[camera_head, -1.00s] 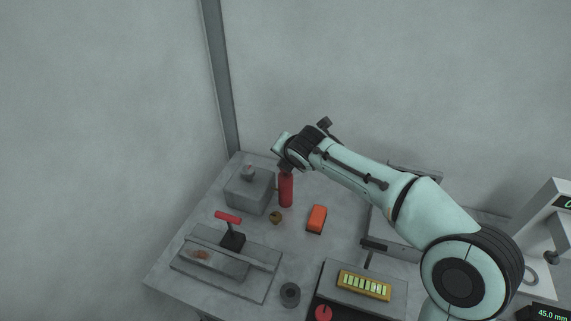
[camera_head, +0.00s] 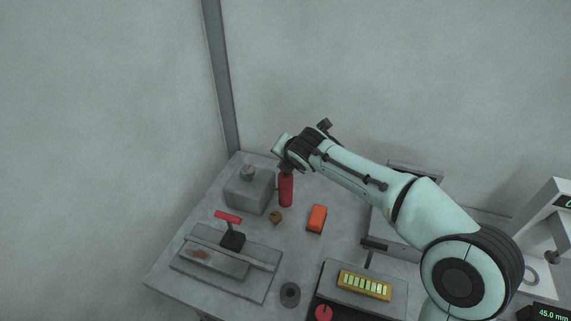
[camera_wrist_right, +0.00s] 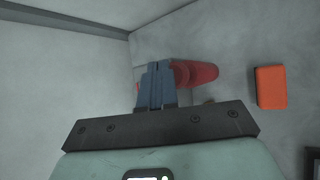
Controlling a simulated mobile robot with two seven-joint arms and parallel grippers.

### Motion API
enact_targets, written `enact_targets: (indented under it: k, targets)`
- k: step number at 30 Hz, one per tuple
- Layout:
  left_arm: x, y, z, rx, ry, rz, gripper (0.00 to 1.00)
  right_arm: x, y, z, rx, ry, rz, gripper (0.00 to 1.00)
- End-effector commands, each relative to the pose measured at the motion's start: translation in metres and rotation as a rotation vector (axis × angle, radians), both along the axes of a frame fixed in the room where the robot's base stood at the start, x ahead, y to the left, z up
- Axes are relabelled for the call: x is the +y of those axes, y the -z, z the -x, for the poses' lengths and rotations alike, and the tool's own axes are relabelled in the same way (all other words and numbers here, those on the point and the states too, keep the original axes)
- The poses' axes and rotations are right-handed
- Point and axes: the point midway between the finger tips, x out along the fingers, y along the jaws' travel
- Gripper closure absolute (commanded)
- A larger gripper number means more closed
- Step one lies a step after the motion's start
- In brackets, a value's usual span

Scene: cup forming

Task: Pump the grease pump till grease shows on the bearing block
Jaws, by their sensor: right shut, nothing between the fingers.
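A red upright cylinder (camera_head: 286,190), which looks like the grease pump, stands beside a grey block (camera_head: 245,194) that looks like the bearing block. The block has a small round fitting (camera_head: 247,171) on top; I make out no grease on it. My right arm reaches over from the right, and its wrist is above the cylinder's top. In the right wrist view my right gripper (camera_wrist_right: 155,68) is shut and empty, with the red cylinder (camera_wrist_right: 200,73) right behind its fingers. I cannot tell whether they touch. My left gripper is not in view.
A small brass piece (camera_head: 276,217) and an orange block (camera_head: 317,218) lie nearby. A grey fixture with a red-handled lever (camera_head: 229,217) stands at the front left. A dark ring (camera_head: 290,293) and a unit with a yellow lit strip (camera_head: 365,285) are at the front.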

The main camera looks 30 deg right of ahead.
Motion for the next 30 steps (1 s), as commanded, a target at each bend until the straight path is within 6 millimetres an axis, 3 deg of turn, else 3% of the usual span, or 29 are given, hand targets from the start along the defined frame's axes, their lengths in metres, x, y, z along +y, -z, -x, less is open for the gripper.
enact_targets:
  k: [30]
  targets:
    - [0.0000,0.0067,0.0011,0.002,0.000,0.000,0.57,0.0004,0.0099,0.0000,0.000,0.000,0.000,1.00]
